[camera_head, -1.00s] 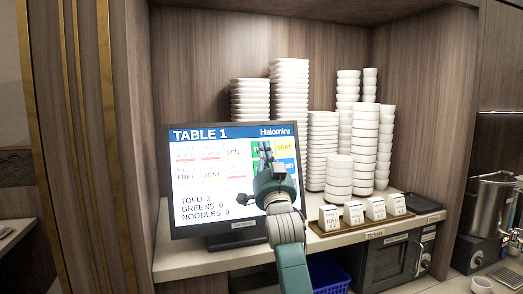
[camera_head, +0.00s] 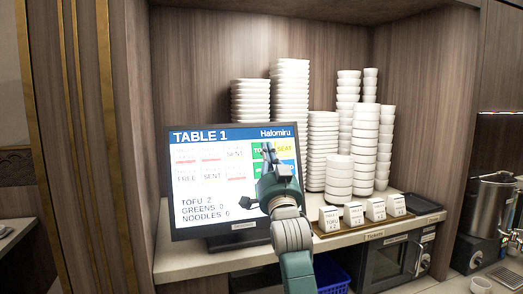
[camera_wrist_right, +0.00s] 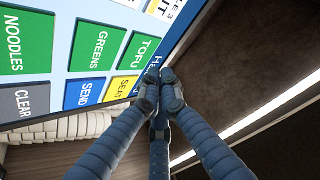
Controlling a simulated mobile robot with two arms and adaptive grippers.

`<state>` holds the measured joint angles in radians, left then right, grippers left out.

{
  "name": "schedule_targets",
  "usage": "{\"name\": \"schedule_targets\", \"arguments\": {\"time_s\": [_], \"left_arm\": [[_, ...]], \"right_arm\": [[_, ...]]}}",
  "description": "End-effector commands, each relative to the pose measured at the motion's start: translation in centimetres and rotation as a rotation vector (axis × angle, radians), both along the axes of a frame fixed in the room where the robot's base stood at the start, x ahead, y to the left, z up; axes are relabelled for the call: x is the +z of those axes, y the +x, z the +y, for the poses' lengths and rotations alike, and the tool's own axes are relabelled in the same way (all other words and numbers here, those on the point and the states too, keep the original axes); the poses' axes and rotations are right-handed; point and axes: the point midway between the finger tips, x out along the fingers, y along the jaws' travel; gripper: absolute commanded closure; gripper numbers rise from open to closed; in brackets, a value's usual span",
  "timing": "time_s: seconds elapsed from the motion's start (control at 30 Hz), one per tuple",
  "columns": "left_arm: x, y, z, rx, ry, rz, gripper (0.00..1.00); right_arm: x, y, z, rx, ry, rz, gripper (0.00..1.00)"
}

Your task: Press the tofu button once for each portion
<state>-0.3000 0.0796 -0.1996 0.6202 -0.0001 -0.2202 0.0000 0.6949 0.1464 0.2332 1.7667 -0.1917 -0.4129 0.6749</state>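The touch screen (camera_head: 195,190) stands upright on the counter, headed TABLE 1. Its lower left reads TOFU 2, with greens and noodles lines below in small digits. The green TOFU button (camera_head: 260,153) is partly hidden by my right gripper (camera_head: 268,152). In the right wrist view the TOFU button (camera_wrist_right: 138,51) shows beside the GREENS button (camera_wrist_right: 98,46) and above the yellow SEAT button (camera_wrist_right: 121,88). My right gripper (camera_wrist_right: 160,77) is shut and empty, its fingertips close to the TOFU and SEAT buttons; I cannot tell whether they touch the screen. My left gripper is out of view.
Tall stacks of white bowls (camera_head: 290,100) stand behind and right of the screen. A tray with several small white labelled cards (camera_head: 354,213) sits on the counter to the right. A blue basket (camera_head: 330,274) is below. A metal pot (camera_head: 487,205) stands at far right.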

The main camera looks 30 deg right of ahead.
Motion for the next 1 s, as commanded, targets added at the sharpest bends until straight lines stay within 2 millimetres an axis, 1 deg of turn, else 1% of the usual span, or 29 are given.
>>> {"name": "schedule_targets", "arguments": {"time_s": [0.03,0.2,0.33,0.47,1.0], "left_arm": [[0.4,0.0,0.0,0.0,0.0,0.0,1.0],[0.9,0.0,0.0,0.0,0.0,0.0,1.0],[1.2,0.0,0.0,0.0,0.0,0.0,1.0],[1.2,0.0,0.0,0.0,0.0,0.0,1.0],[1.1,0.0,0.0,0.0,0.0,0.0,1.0]], "right_arm": [[0.4,-0.5,0.1,0.0,-0.001,-0.001,1.0],[0.8,-2.1,0.5,0.0,0.001,0.0,1.0],[1.0,-2.9,0.7,0.0,0.0,0.0,1.0],[1.0,-3.1,0.7,0.0,0.0,0.0,1.0],[1.0,-3.1,0.7,0.0,0.0,0.0,1.0]]}}
